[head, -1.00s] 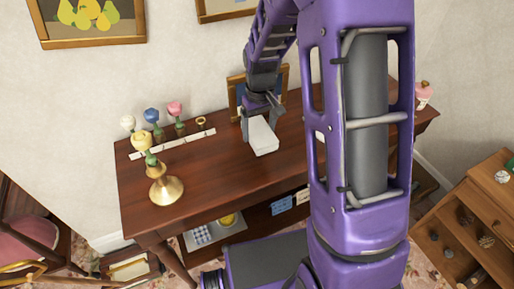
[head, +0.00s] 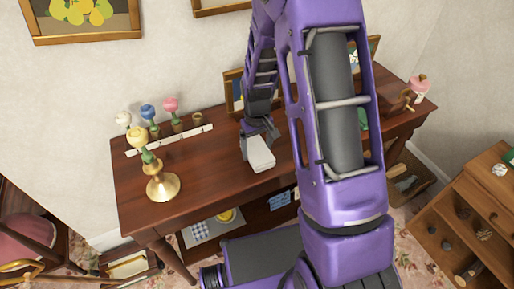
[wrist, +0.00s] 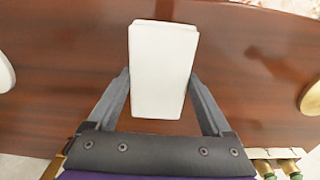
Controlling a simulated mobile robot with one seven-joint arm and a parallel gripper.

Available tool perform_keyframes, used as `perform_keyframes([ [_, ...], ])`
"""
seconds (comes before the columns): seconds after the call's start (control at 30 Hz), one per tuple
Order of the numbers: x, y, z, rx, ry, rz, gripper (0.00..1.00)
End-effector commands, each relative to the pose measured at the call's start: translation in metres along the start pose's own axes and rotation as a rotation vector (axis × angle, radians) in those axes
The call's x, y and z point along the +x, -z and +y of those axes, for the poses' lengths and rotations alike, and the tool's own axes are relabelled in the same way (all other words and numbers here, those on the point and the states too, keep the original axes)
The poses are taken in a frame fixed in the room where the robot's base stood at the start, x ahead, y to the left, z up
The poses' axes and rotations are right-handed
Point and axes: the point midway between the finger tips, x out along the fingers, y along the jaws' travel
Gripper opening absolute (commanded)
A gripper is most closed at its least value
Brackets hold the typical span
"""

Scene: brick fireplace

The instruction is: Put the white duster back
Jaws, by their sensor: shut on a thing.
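A white rectangular block (head: 261,154) is between the fingers of my gripper (head: 259,140), over the dark wooden desk. It looks like a small box or eraser; I cannot tell for sure that it is the white duster. In the wrist view the block (wrist: 162,70) sits between the two grey fingers of my gripper (wrist: 160,95), which are shut on it. I cannot tell whether its underside touches the desk.
The desk top (head: 210,165) is clear around the block. A picture frame (head: 233,90) stands behind my gripper.

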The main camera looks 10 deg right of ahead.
Motion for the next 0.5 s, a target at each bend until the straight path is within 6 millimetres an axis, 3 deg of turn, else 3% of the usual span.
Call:
perform_keyframes([
  [0.1,0.0015,0.0000,0.0001,0.000,0.000,0.000,0.39],
  [0.13,0.0017,0.0000,0.0001,0.000,0.000,0.000,0.86],
  [0.2,0.0008,0.0000,0.0001,0.000,0.000,0.000,0.98],
  [0.5,-0.0020,0.0000,0.0001,0.000,0.000,0.000,1.00],
])
